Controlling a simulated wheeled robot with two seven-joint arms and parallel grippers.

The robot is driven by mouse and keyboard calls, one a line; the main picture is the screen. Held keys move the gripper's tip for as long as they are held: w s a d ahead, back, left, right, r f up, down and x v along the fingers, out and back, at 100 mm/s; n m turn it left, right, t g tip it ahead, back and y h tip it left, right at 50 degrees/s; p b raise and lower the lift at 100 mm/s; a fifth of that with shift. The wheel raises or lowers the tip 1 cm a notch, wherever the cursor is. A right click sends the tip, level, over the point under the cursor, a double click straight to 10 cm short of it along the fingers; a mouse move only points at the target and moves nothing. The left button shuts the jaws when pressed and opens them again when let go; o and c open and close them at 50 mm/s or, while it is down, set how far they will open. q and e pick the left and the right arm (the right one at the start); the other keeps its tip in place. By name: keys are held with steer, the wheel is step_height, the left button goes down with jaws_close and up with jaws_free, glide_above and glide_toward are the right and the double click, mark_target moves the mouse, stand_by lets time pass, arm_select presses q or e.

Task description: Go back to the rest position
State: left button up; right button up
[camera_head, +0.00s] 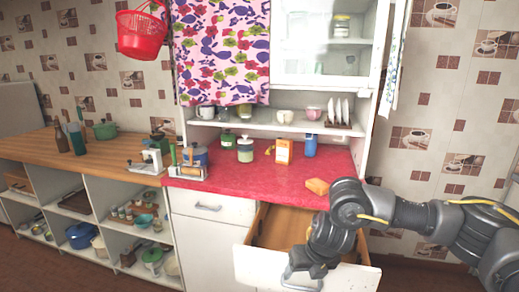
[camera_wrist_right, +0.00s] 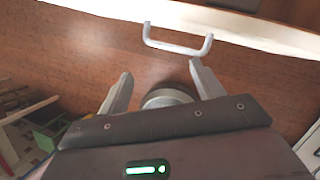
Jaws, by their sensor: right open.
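My right gripper (camera_wrist_right: 160,82) is open in the wrist view, with its two fingers apart and no drawer handle between them. The curved metal drawer handle (camera_wrist_right: 178,48) lies just beyond the fingertips, apart from them. In the head view my right arm reaches in from the right and bends down over the open drawer (camera_head: 358,277), and the right gripper (camera_head: 316,268) is close to the handle at its white front. The fingers are hard to make out there. My left gripper is not in view.
The pulled-out drawer sticks out below the red counter (camera_head: 245,182). An orange block (camera_head: 317,186) lies near the counter's right edge, close to my arm. A orange-white box (camera_head: 284,152), jars and a blue bottle (camera_head: 310,146) stand farther back. A wooden counter (camera_head: 85,150) extends left.

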steer(key=s+a+f+m+t+y, duration=0.15)
steer(key=s+a+m+y, duration=0.3)
steer(key=a, duration=0.45)
steer(key=s+a+f+m+t+y, duration=0.1)
steer(key=s+a+f+m+y, duration=0.1)
steer(key=s+a+m+y, duration=0.5)
steer(key=s+d+f+m+t+h, duration=0.1)
steer(key=s+d+f+m+h, duration=0.1)
steer(key=d+f+m+h, duration=0.4)
steer(key=s+d+f+m+t+h, duration=0.2)
steer(key=d+m+h, duration=0.1)
steer(key=d+m, duration=0.55)
steer(key=s+d+f+m+g+h, duration=0.25)
steer(key=s+d+f+m, duration=0.2)
steer(key=s+d, duration=0.35)
steer(key=s+d+f+m+g+h, duration=0.25)
steer(key=s+d+m, duration=0.35)
steer(key=s, duration=0.4)
step_height(320, 180, down, 28)
steer(key=s+n+g, duration=0.1)
steer(key=g, duration=0.1)
steer(key=s+d+f, duration=0.3)
steer(key=s+f, duration=1.1)
steer(key=s, duration=0.2)
steer(key=shift+d+f+g, duration=0.2)
steer(key=shift+f+g, duration=0.1)
steer(key=shift+g, duration=0.15)
